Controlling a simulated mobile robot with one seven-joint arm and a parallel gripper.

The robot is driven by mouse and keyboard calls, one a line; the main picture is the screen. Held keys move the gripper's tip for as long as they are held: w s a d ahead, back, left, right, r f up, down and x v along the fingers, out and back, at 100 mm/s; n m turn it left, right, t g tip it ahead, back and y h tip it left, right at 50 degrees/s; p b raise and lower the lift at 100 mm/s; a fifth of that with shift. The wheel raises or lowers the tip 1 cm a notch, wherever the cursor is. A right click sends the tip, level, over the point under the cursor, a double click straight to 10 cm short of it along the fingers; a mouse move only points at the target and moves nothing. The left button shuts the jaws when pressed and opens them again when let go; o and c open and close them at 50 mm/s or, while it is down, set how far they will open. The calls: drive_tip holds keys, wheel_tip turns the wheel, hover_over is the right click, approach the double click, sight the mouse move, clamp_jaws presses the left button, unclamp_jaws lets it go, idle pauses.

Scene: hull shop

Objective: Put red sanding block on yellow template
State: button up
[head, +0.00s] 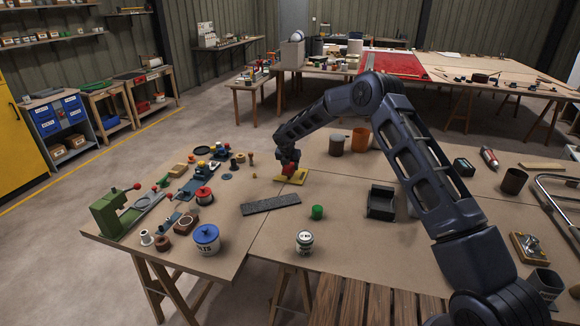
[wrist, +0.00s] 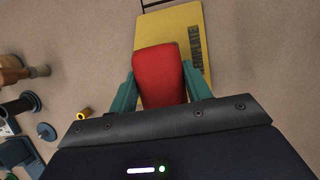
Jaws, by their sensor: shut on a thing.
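The red sanding block (wrist: 160,78) is between the two green fingers of my gripper (wrist: 160,90) in the wrist view, and the fingers are shut on it. In the head view the red block (head: 289,169) shows at the end of my gripper (head: 288,162). The yellow template (wrist: 190,27) lies flat on the table, with dark lettering along its right side. The block overlaps the template's near part in the wrist view. In the head view the template (head: 298,177) shows beneath and right of the block. I cannot tell whether the block touches it.
A dark grey flat bar (head: 270,204) lies nearer on the table. A green cylinder (head: 317,212), a lidded can (head: 305,241) and a black open bin (head: 381,202) stand nearby. An orange cup (head: 360,140) stands behind. Several tools and parts crowd the left side.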

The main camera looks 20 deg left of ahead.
drive_tip(key=o, duration=1)
drive_tip(key=shift+f, duration=0.15)
drive_tip(key=v, duration=1.2)
drive_tip(key=shift+d+r, duration=0.1)
drive_tip(key=shift+r, duration=0.15)
